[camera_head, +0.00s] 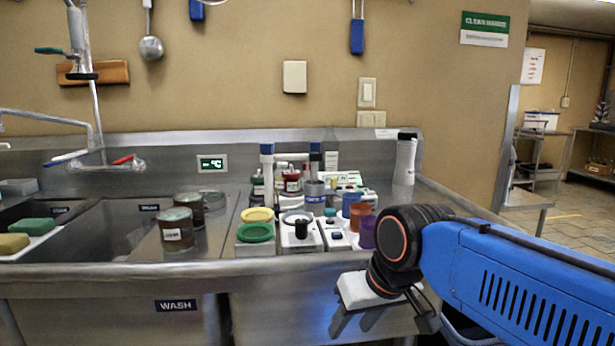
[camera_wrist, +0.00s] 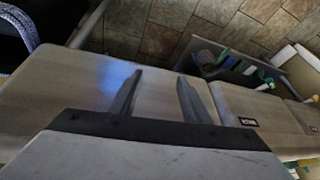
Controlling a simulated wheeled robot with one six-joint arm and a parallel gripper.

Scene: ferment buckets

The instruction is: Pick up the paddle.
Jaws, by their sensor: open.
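I cannot make out a paddle for certain in either view. Small items crowd the steel counter (camera_head: 215,230), and some hide parts of others. My gripper (camera_head: 350,322) hangs in front of the counter's front face, below its edge. In the wrist view its two grey fingers (camera_wrist: 160,82) are apart, with nothing between them. My arm covers the right part of the counter in the head view.
A blue bucket (camera_head: 351,205), an orange bucket (camera_head: 361,217) and a purple one (camera_head: 367,233) stand close together. Left of them are a yellow ring (camera_head: 257,214) and a green ring (camera_head: 255,233). Two dark jars (camera_head: 176,229) stand by the sink. A white bottle (camera_head: 404,160) stands at the back right.

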